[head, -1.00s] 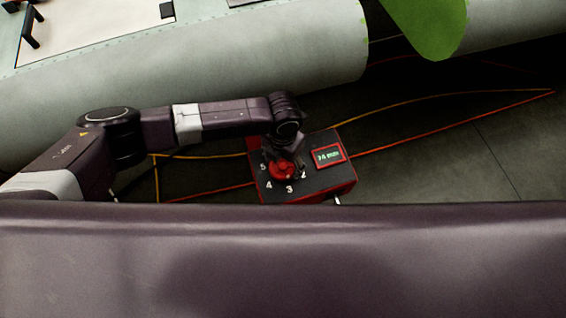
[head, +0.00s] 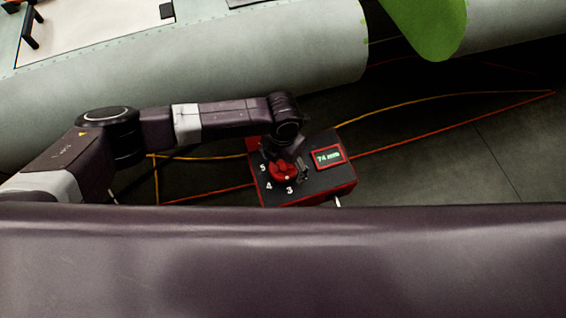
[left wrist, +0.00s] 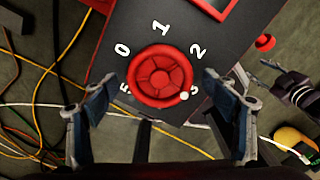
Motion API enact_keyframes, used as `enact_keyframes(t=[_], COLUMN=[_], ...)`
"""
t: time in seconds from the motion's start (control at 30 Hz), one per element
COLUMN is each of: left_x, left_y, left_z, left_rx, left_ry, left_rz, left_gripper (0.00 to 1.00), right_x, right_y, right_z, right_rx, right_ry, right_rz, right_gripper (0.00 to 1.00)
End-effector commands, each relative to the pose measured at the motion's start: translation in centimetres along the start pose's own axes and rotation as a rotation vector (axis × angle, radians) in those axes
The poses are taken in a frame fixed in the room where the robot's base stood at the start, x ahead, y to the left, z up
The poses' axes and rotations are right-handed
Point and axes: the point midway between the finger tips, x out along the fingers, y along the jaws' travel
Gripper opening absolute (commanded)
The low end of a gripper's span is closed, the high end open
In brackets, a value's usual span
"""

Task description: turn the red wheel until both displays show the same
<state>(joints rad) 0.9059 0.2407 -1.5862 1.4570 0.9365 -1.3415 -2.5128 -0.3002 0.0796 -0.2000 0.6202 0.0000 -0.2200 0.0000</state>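The red wheel (head: 277,176) sits on a dark control box (head: 325,181) with red edges; it also shows in the left wrist view (left wrist: 160,76). Numbers ring the wheel, and its white dot (left wrist: 184,96) lies by the 3. The box's display (head: 328,156) reads 74 mm; only a corner of its red frame shows in the left wrist view (left wrist: 215,7). I see no second display. My left gripper (head: 288,160) is over the wheel. In the left wrist view its fingers (left wrist: 158,84) are open on either side of the wheel, with gaps visible.
A pale green wing section (head: 250,60) lies behind the box, with a bright green part (head: 432,25) at upper right. Orange and red cables (head: 450,130) run along the dark floor. A red button (left wrist: 265,42) is on the box's side.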

Motion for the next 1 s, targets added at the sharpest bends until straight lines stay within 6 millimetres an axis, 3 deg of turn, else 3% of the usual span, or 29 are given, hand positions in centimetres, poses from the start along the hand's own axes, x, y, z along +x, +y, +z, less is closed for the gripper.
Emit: enact_keyframes(t=[0.27, 0.7, 1.0], left_x=[-0.8, -9.4, -12.0], left_y=[0.0, 0.1, 0.0], left_z=[0.1, 0.1, 0.0], left_rx=[0.000, 0.001, 0.000], left_ry=[-0.001, -0.004, 0.000], left_rz=[0.001, 0.001, 0.000], left_gripper=[0.79, 0.79, 0.79], right_x=[0.0, 0.0, 0.0], right_y=[0.0, 0.1, 0.0], right_z=[0.0, 0.0, 0.0], right_rx=[0.000, 0.000, 0.000], right_ry=[0.000, 0.000, 0.000], right_rz=[0.000, 0.001, 0.000], right_gripper=[0.42, 0.42, 0.42])
